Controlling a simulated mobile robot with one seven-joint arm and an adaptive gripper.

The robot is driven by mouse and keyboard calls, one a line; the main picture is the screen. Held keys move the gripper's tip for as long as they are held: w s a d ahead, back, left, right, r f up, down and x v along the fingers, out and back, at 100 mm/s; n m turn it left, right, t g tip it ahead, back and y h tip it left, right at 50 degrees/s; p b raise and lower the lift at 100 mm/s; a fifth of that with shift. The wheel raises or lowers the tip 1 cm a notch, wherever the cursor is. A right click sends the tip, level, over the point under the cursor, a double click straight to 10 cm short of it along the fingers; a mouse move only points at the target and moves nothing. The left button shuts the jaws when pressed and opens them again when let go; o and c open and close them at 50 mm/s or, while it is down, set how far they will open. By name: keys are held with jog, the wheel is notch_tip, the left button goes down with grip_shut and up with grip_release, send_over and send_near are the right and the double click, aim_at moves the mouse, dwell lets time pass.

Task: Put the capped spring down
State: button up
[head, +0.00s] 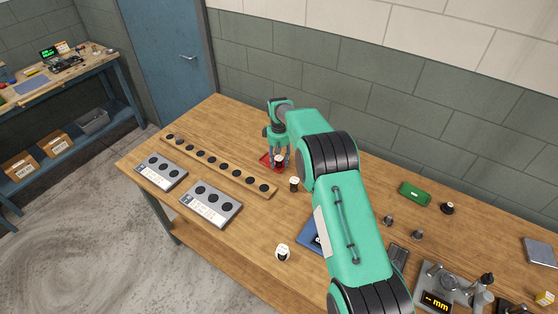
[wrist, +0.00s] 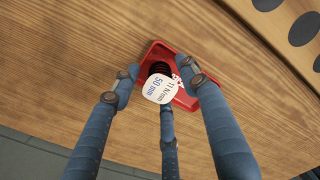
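The capped spring (wrist: 158,88) has a white cap reading "11 N/mm 50 mm" and a dark coil below it. It is over the red tray (wrist: 186,101), seemingly standing in it; its foot is hidden. My gripper (wrist: 160,78) has three blue fingers spread around the spring, with visible gaps between the fingertips and the cap, so it looks open. In the head view my gripper (head: 278,160) points down over the red tray (head: 265,160) near the back of the bench, and the white cap (head: 279,158) shows between the fingers.
A long wooden rack (head: 225,168) with several dark round spots lies to the left. Two grey label plates (head: 160,171) (head: 211,204) lie in front of it. Another white-capped piece (head: 294,184) stands close by the tray, and one more (head: 283,253) stands nearer the front. The wall is behind.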

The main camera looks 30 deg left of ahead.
aim_at(279, 158)
jog(key=shift+r, duration=0.15)
notch_tip(279, 158, up, 12)
jog(key=shift+p, duration=0.3)
dwell(0.4)
dwell(0.6)
jog(key=shift+r, duration=0.1)
